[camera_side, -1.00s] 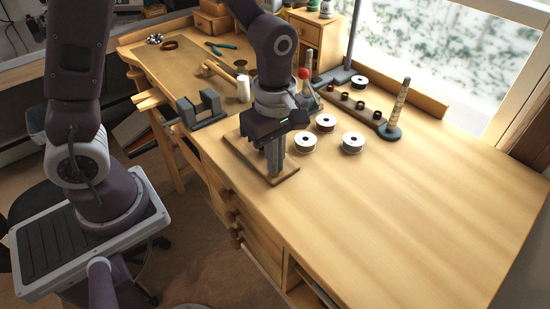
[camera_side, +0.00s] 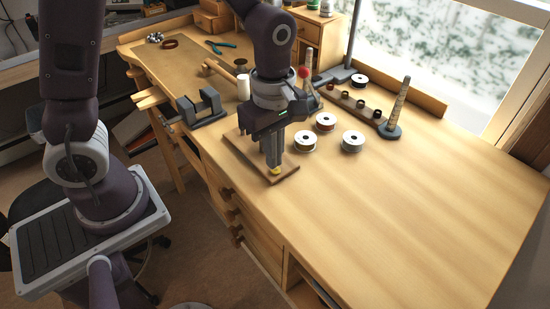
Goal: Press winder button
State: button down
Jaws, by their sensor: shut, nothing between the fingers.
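My gripper (camera_side: 274,165) is shut and empty, pointing down over the front end of a small wooden board (camera_side: 238,147) on the bench. A small yellow spot (camera_side: 276,171), which looks like the winder button, shows on the board right at the fingertips. I cannot tell whether the fingers touch it or press it. My gripper and wrist hide the middle of the board and whatever stands there.
Several wire spools (camera_side: 326,122) sit right of the board. The right side of the bench is clear.

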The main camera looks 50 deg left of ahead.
notch_tip(320, 180, up, 6)
dwell(0.5)
